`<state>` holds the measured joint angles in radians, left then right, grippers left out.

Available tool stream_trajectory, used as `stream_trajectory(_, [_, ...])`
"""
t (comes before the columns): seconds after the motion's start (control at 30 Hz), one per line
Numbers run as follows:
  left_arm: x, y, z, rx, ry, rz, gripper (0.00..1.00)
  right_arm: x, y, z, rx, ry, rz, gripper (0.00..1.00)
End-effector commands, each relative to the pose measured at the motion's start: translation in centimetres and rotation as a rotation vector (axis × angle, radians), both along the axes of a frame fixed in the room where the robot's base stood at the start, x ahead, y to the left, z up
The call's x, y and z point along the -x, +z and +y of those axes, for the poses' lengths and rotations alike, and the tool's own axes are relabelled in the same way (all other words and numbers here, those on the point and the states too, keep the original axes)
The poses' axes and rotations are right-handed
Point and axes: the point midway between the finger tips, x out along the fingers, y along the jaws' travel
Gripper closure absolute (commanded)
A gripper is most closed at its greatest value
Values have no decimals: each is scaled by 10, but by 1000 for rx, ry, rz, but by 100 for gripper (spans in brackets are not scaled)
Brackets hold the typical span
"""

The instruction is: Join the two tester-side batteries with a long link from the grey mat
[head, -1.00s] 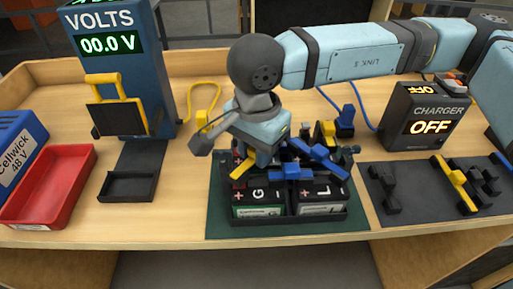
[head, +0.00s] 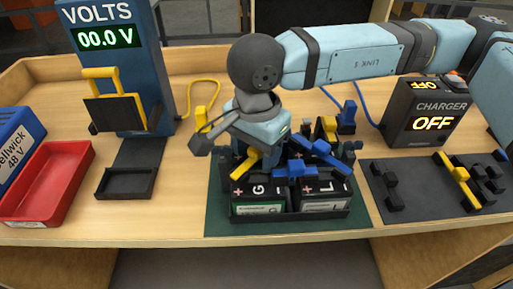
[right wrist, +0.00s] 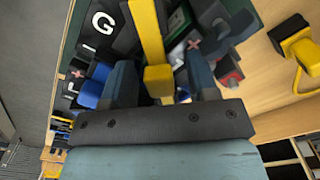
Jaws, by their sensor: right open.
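My right gripper (head: 264,160) is low over the batteries on the tester side. In the right wrist view its two fingers (right wrist: 162,88) stand apart, open, on either side of a yellow link (right wrist: 149,38). The link's end also shows beside the gripper in the head view (head: 245,163). It lies along the tester-side batteries; I cannot tell whether both its ends are seated. The front tester-side battery (head: 259,193) is marked G; the rear one is mostly hidden by my gripper. The grey mat (head: 421,197) holds another yellow link (head: 455,179) and black pieces. My left gripper is not in view.
A blue link (head: 295,171) lies across the front batteries, G and L (head: 321,192). Another blue link (head: 318,152) lies behind it. The tester (head: 112,60) reads 00.0 V. The charger (head: 427,112) reads OFF. A red bin (head: 47,184) is at left.

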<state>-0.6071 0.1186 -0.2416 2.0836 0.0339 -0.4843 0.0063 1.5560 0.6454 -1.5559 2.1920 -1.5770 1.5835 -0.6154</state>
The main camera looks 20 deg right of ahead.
Motion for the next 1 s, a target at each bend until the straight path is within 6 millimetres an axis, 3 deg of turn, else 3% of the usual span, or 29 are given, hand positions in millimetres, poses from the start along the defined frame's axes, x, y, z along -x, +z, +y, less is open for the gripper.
stream_trajectory(0.13, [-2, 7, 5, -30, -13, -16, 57, 0, 1, 0, -1, 0, -1, 46])
stream_trajectory(0.4, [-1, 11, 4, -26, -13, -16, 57, -1, 71, 0, -1, 0, -4, 46])
stream_trajectory(0.63, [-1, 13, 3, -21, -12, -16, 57, 0, 117, 0, -1, 0, -2, 46])
stream_trajectory(0.8, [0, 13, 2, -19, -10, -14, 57, 0, 134, 1, -1, 0, -1, 46])
stream_trajectory(1.0, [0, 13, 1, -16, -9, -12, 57, 0, 139, 0, 0, 0, 0, 46])
